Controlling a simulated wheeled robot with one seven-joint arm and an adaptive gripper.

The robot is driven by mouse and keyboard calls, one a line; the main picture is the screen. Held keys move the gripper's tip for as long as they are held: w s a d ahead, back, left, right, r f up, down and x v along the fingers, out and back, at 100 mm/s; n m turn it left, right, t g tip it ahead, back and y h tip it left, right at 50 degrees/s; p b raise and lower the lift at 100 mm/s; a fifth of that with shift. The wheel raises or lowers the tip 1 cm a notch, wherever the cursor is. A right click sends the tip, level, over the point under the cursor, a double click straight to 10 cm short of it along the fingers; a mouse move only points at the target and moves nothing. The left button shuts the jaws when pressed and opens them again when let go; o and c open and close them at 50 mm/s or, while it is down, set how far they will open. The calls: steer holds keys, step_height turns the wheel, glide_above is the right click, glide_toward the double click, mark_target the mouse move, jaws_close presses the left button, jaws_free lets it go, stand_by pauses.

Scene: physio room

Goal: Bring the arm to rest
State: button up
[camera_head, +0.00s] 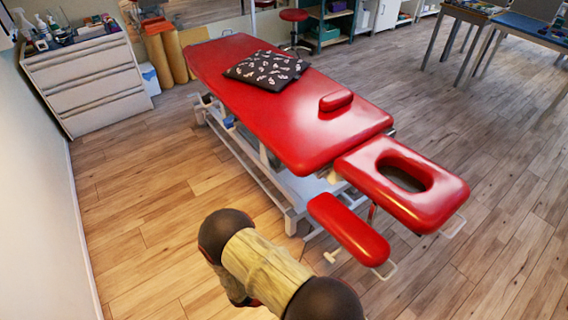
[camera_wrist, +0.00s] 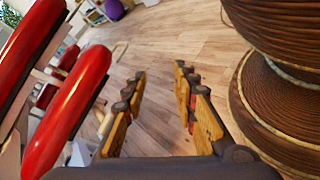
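My gripper (camera_wrist: 160,76) shows in the wrist view with its two jointed, wood-coloured fingers spread apart. It is open, and only wood floor shows between the fingers. In the head view, my arm shows at the bottom centre as dark round joints and a wood-coloured link, in front of the near end of the red treatment table (camera_head: 258,98). I cannot make out the gripper's fingers in the head view. In the wrist view, red pads of the table (camera_wrist: 68,112) are at the left, beside the gripper and apart from the fingers.
The table bears a dark patterned cushion (camera_head: 266,70) and a small red bolster (camera_head: 336,101). Its headrest (camera_head: 432,197) and armrest pad (camera_head: 348,229) jut toward me. A white drawer cabinet (camera_head: 88,84) stands at the left wall. Floor (camera_head: 145,215) left of the table is clear.

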steer(key=a+r+m+g+y+p, duration=0.1)
steer(key=a+r+m+y, duration=0.3)
steer(key=r, duration=1)
steer(key=d+r+m+g+y+p, duration=0.15)
steer(key=r+y, duration=0.45)
steer(key=r, duration=0.8)
steer(key=s+d+r+m+t+y, duration=0.1)
steer(key=d+r+m+t, duration=0.1)
steer(key=r, duration=0.6)
steer(key=s+d+r+m+t+y+p, duration=0.1)
steer(key=d+r+m+t, duration=0.1)
steer(key=r, duration=0.7)
steer(key=s+d+r+m+t+y, duration=0.1)
steer(key=d+r+m+t+y, duration=0.1)
steer(key=d+r+t, duration=0.2)
step_height(320, 180, up, 4)
steer(key=shift+s+d+r, duration=0.15)
steer(key=shift+s+d, duration=0.1)
steer(key=shift+d, duration=0.7)
